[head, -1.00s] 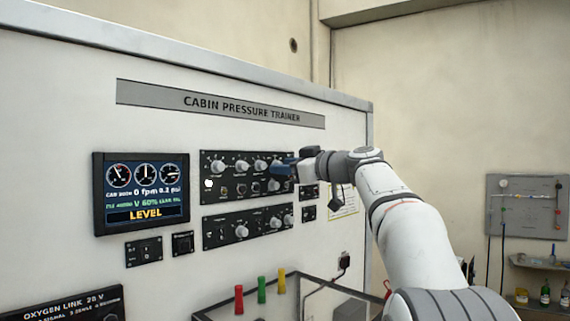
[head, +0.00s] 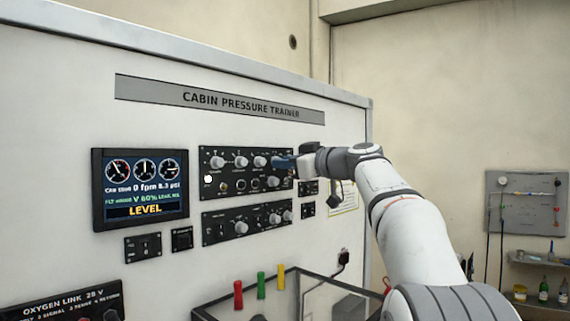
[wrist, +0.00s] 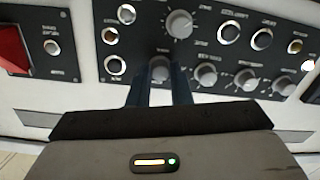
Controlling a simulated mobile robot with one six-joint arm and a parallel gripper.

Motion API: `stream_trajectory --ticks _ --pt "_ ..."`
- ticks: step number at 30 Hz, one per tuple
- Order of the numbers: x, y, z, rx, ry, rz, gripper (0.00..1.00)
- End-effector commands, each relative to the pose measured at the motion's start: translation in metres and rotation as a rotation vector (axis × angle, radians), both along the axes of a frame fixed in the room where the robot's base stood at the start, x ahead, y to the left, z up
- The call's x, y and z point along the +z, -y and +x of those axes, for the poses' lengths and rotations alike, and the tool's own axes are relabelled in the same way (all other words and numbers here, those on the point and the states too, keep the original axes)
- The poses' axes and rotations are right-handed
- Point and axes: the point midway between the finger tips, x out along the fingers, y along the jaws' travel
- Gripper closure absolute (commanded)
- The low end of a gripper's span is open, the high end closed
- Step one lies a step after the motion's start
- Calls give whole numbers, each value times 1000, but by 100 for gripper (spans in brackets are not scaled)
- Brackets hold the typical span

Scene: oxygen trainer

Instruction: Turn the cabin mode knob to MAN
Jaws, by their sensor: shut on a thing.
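My gripper (head: 281,162) is at the right end of the top row on the upper knob panel (head: 208,194), under the CABIN PRESSURE TRAINER title. In the wrist view its two blue fingers (wrist: 158,80) are shut on a grey knob (wrist: 158,66), one finger on each side. This knob is the end one of a row of several. The knob's label and pointer cannot be read, so I cannot tell which mode it points at. In the head view my gripper hides it. The display (head: 140,190) reads LEVEL in yellow.
Other knobs sit close beside the held one, such as a grey knob (wrist: 205,75). A lower knob panel (head: 245,220) and small switch plates are nearby. Red, green and yellow handles (head: 261,285) stand below by a glass-topped case. A red guarded switch (wrist: 14,50) shows in the wrist view.

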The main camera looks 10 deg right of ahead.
Motion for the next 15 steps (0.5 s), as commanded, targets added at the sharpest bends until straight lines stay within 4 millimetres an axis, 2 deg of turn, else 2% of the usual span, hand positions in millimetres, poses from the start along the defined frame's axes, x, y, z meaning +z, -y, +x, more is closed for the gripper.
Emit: stream_trajectory --ticks 15 --pt "-2 -1 0 1 -228 316 100"
